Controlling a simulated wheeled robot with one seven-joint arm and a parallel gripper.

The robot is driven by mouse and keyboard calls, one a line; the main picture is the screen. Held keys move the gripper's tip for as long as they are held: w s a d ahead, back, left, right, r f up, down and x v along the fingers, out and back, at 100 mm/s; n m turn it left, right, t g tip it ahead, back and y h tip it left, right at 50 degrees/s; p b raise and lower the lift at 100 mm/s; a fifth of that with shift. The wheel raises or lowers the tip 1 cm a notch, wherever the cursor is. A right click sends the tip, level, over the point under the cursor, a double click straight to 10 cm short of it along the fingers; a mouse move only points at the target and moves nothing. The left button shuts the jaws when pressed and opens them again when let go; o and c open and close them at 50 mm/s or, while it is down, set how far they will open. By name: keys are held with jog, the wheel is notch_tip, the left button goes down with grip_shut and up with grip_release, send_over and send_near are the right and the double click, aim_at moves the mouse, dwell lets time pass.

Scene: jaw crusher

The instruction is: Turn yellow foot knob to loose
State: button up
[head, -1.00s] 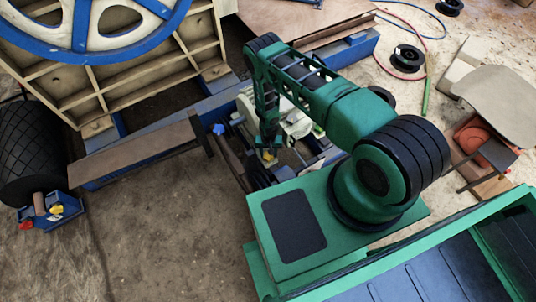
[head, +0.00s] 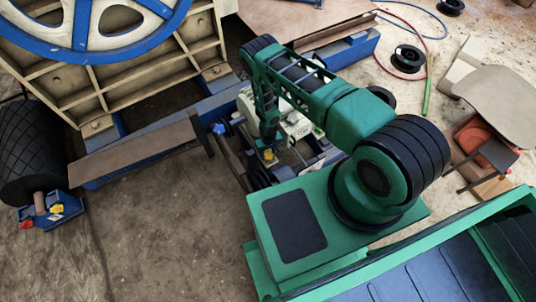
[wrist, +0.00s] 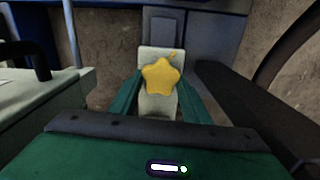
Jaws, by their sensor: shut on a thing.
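The yellow foot knob (wrist: 161,77) is star-shaped and sits before a pale block in the wrist view. In the head view the yellow knob (head: 269,155) shows small at the end of my arm, low among the machine's frame parts. My gripper (wrist: 160,88) has its green fingers on both sides of the knob and is shut on it. In the head view my gripper (head: 268,148) is directly above the knob, and the arm hides much of what is around it.
A brown plank (head: 135,150) and a blue knob (head: 218,128) are to the left. The dirt floor at front left is clear.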

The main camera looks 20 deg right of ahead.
aim_at(268, 154)
jog(key=shift+n, duration=0.3)
jog(key=o, duration=1)
jog(key=shift+o, duration=0.2)
notch_tip(268, 154, up, 11)
jog(key=shift+f, duration=0.1)
dwell(0.4)
